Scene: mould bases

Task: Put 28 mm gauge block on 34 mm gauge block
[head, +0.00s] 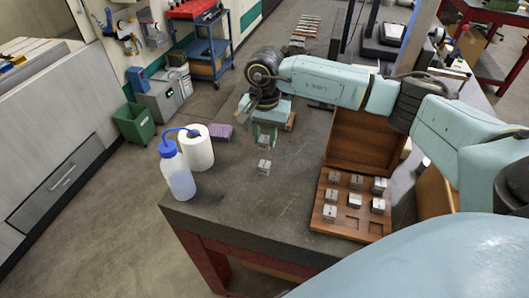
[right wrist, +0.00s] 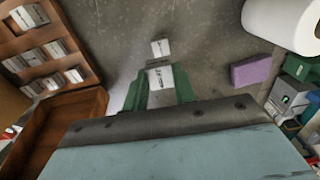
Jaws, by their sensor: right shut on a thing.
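My right gripper (head: 264,134) has green fingers and is shut on a small silver gauge block (right wrist: 160,78), held above the grey table. A second silver gauge block (head: 264,167) stands alone on the table, just below and in front of the gripper in the head view. It also shows in the right wrist view (right wrist: 160,47), apart from the held block. Markings on both blocks are too small to read, so I cannot tell their sizes from the print. My left gripper is not in view.
An open wooden case (head: 345,206) with several gauge blocks and empty slots stands at the right. A squeeze bottle (head: 179,173), a paper roll (head: 198,153) and a purple block (head: 219,132) are at the left. The table (head: 235,210) around the standing block is clear.

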